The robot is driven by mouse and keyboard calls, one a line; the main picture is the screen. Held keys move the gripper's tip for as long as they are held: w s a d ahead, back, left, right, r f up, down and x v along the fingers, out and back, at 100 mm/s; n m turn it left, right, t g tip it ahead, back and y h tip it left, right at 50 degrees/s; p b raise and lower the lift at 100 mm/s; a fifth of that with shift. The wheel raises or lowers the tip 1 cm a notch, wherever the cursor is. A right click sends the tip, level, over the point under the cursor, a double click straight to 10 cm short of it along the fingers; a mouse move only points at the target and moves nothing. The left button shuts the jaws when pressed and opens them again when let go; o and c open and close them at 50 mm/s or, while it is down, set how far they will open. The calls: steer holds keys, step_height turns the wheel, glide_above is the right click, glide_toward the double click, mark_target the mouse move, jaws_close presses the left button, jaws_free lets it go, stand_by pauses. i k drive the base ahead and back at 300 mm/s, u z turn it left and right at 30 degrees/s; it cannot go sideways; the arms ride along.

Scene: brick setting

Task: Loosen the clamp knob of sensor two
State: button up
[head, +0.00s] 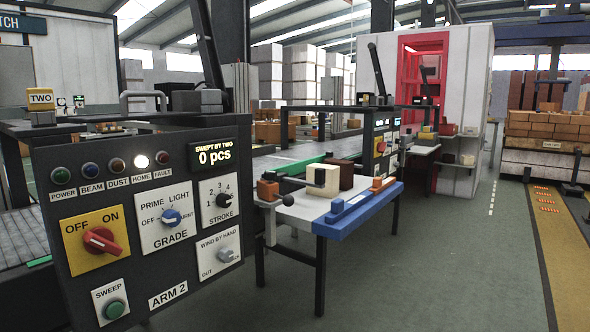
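A yellow block marked TWO (40,97) stands on a dark frame at the upper left, above a grey base. No clamp knob can be made out on it at this size. On the small table, an orange block (267,190) has a small dark ball (288,200) beside it; I cannot tell whether this is a clamp knob. My gripper is not in view.
Grey floor (460,260) is clear at the right.

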mark_target(270, 176)
steer(key=z, duration=0.5)
steer(key=i, duration=0.8)
steer(key=u, duration=1.3)
